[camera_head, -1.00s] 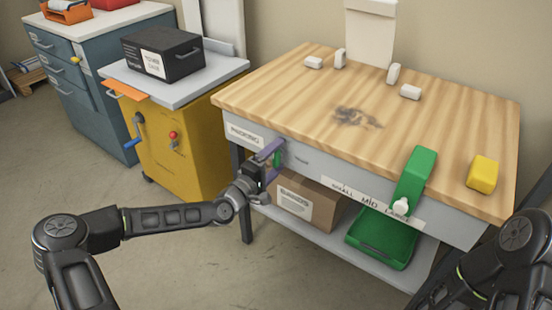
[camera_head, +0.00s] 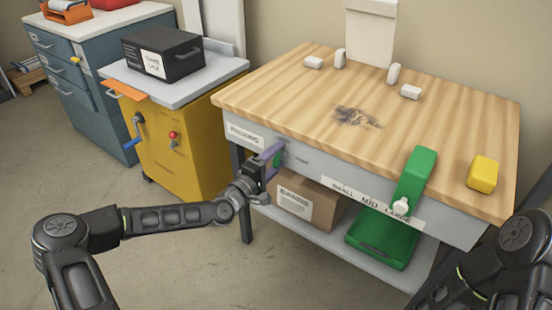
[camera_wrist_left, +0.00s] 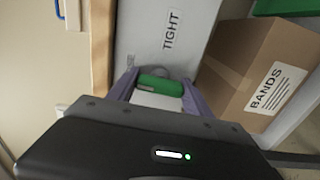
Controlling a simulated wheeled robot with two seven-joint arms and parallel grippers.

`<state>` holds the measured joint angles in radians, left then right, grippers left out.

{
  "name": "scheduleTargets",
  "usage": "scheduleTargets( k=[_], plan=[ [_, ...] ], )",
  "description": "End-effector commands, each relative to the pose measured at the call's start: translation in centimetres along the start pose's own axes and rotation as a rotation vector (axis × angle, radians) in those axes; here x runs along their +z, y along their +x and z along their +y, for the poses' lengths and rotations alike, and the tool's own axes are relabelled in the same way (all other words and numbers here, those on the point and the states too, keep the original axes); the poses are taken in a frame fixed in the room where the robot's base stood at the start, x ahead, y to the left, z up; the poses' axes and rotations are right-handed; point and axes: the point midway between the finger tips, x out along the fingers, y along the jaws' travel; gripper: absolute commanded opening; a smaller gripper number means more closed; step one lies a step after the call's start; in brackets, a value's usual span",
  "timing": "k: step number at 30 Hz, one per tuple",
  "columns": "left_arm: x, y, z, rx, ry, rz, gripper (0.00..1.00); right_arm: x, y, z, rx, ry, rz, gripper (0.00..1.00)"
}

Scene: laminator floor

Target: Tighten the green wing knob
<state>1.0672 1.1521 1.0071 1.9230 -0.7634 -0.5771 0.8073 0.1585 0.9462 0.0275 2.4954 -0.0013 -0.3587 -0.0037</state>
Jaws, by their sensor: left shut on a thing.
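The green wing knob (camera_wrist_left: 160,86) is on the grey front panel of the workbench, near a label that reads TIGHT (camera_wrist_left: 172,30). In the head view the knob (camera_head: 277,160) is small and partly hidden by my gripper. My left gripper (camera_head: 274,159) has its purple fingers on either side of the knob and is shut on it. Both fingers also show in the left wrist view (camera_wrist_left: 158,92). My right arm shows at the lower right of the head view, but its gripper is out of frame.
A cardboard box (camera_head: 306,202) marked BANDS stands on the lower shelf, just below and right of the left gripper. A green tray (camera_head: 382,238) is further right. A yellow cabinet (camera_head: 185,135) with a blue-handled crank stands to the left. Open floor lies in front.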

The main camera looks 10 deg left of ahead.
Motion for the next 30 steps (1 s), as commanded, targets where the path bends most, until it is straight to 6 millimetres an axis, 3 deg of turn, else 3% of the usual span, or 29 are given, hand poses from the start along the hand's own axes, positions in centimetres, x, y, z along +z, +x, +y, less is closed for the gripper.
scheduleTargets(
  k=[11, 30],
  plan=[
    [0.1, 0.0, -0.2, -0.001, 0.142, -0.002, 0.18, 0.0, 1.2, 0.5, 0.0, 0.001, 0.0, 0.93],
    [0.1, 0.0, -0.4, 0.0, 0.711, -0.002, 0.18, 0.1, 5.3, 2.0, 0.0, 0.004, 0.0, 0.93]
  ],
)
